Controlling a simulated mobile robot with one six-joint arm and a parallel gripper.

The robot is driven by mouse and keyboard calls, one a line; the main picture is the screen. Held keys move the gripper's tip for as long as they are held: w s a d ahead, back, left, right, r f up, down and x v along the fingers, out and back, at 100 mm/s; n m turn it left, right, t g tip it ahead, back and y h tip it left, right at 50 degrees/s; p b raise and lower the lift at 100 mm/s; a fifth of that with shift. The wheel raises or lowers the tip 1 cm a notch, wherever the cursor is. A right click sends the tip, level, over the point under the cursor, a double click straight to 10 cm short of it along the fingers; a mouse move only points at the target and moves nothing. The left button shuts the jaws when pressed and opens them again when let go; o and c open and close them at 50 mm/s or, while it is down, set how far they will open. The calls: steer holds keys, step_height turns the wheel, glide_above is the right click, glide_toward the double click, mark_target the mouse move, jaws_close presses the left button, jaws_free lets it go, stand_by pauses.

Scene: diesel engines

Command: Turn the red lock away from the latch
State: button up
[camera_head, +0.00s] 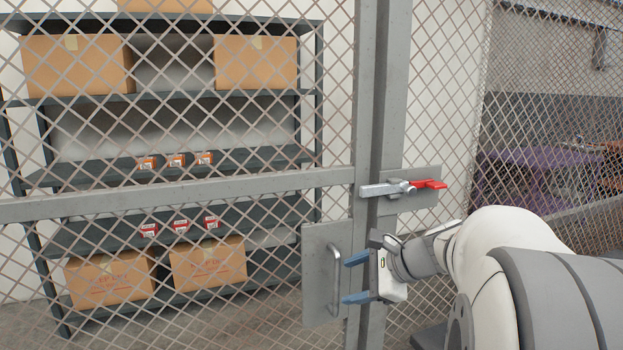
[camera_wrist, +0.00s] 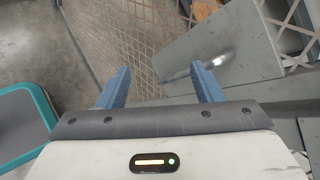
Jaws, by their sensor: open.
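The red lock (camera_head: 428,184) sits on a grey plate on the gate post in the head view, to the right of the latch. Its red end points right. The latch (camera_head: 384,189) is a pale metal bar that lies level across the gap between gate and post. My gripper (camera_head: 350,278) is open and empty, below and left of the lock, in front of the gate's handle plate (camera_head: 317,290). In the wrist view its two blue fingers (camera_wrist: 158,86) stand apart with nothing between them. The lock and latch do not show in the wrist view.
A wire mesh gate (camera_head: 180,195) closes off a shelf (camera_head: 240,158) with cardboard boxes (camera_head: 255,62) and small red boxes. A curved handle (camera_head: 335,265) stands out near my fingers. A teal-edged grey object (camera_wrist: 22,122) lies at left in the wrist view.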

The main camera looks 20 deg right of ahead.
steer(key=w+d+r+m+t+h, duration=0.1)
steer(key=w+d+r+m+t, duration=0.2)
steer(key=d, duration=0.4)
steer(key=w+d+r+m+t, duration=0.1)
steer(key=d+r+m+t, duration=0.1)
steer(key=d+r+m, duration=0.3)
steer(key=m+t+h+p, duration=0.2)
steer(key=m+t+h, duration=0.25)
steer(key=m, duration=0.25)
glide_toward(441, 188)
steer(key=w, duration=0.3)
steer(key=shift+y, duration=0.25)
steer(key=w+p, duration=0.1)
steer(key=w, duration=0.6)
steer(key=shift+a, duration=0.15)
steer(key=shift+s, duration=0.1)
steer(key=c, duration=1)
steer(key=shift+f, duration=0.1)
